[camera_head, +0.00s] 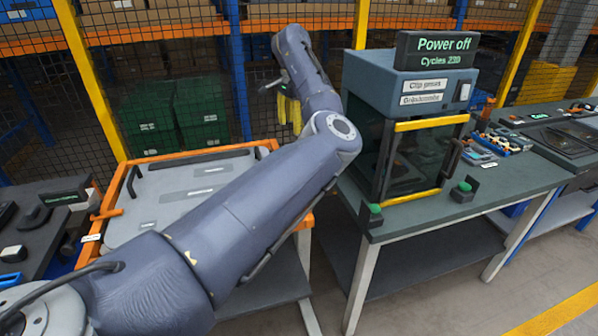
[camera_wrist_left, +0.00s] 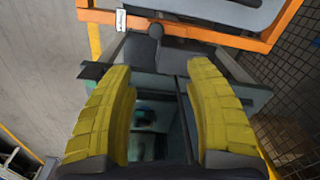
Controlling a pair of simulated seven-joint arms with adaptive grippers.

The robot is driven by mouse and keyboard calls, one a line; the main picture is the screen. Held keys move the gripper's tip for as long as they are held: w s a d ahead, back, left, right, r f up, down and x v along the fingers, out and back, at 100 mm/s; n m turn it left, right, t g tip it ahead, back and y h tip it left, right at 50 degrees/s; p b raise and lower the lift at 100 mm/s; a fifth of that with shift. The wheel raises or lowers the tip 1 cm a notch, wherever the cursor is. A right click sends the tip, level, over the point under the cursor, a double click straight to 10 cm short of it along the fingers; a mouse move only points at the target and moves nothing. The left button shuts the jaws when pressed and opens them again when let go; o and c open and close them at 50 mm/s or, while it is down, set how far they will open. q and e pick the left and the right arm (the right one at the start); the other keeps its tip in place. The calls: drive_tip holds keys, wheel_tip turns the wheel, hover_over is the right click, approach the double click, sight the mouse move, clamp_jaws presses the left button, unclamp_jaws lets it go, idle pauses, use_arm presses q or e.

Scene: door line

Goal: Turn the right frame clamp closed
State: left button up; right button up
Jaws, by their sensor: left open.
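An orange frame (camera_head: 122,190) holds a grey panel (camera_head: 200,182) on the table at the left in the head view. An orange clamp handle (camera_head: 107,214) sticks out at its left side. The frame's right side is largely behind my left arm, so the right clamp cannot be made out there. In the left wrist view, the orange frame (camera_wrist_left: 190,29) crosses the top, with a dark round-ended lever (camera_wrist_left: 156,45) beside it; I cannot tell whether this is the right clamp. My left gripper (camera_head: 288,122) is raised beyond the frame, its yellow fingers (camera_wrist_left: 162,115) apart and empty.
A blue-grey press (camera_head: 405,80) with a "Power off" display (camera_head: 436,50) stands on the right table (camera_head: 470,210). Green buttons (camera_head: 375,209) sit at its front. A mesh fence (camera_head: 160,60) with yellow posts runs behind. Clear floor (camera_head: 440,290) lies in front.

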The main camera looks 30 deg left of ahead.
use_arm(q)
drive_tip(key=f, duration=1.7)
drive_tip(key=shift+s+d+f, duration=0.1)
drive_tip(key=shift+s+f, duration=0.1)
drive_tip(key=shift+s, duration=0.05)
clamp_jaws()
